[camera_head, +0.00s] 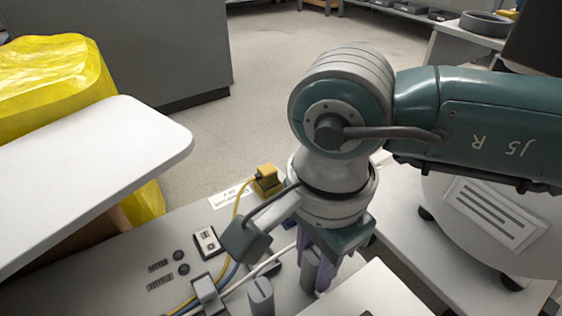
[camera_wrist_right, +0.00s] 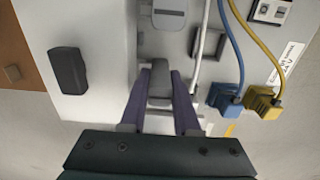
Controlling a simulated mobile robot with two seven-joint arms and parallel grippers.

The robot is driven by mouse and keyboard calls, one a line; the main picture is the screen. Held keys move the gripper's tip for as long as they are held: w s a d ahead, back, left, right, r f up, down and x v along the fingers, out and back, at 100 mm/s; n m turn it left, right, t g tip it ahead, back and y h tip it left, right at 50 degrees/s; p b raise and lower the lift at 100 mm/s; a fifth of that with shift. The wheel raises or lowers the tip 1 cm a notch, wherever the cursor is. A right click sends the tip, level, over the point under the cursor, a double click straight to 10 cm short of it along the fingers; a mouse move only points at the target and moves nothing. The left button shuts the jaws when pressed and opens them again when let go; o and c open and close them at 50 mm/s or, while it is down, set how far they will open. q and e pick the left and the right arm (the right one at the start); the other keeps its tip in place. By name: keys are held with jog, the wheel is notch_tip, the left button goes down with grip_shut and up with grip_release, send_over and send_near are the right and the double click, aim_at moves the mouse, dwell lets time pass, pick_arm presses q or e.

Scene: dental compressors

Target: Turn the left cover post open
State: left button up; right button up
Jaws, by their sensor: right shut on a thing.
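My right gripper (camera_head: 318,268) reaches down to the grey unit's top at the lower middle of the head view. Its purple fingers are shut on an upright grey cover post (camera_head: 309,270). In the right wrist view the fingers (camera_wrist_right: 161,78) lie on either side of the post (camera_wrist_right: 160,92), near its upper end. A second grey post (camera_head: 260,294) stands to the left of the gripper in the head view. Which post is the left one is not marked. My left gripper is not in view.
A yellow plug (camera_head: 267,179) with a yellow cable, a blue cable and a white cable run close beside the gripper. A small switch panel (camera_head: 208,242) lies left of them. A white board (camera_head: 80,170) and a yellow bag (camera_head: 55,70) are at the left.

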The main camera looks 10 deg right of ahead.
grip_shut()
jog(key=shift+m, duration=0.3)
jog(key=shift+r+m+p, duration=0.1)
jog(key=shift+m+p, duration=0.35)
jog(key=shift+m, duration=0.05)
jog(key=m+p, duration=0.2)
jog(key=m, duration=0.2)
jog(key=m+p, duration=0.1)
jog(key=m, duration=0.3)
jog(key=shift+m+p, duration=0.3)
jog(key=shift+p, duration=0.05)
jog(key=shift+m, duration=0.4)
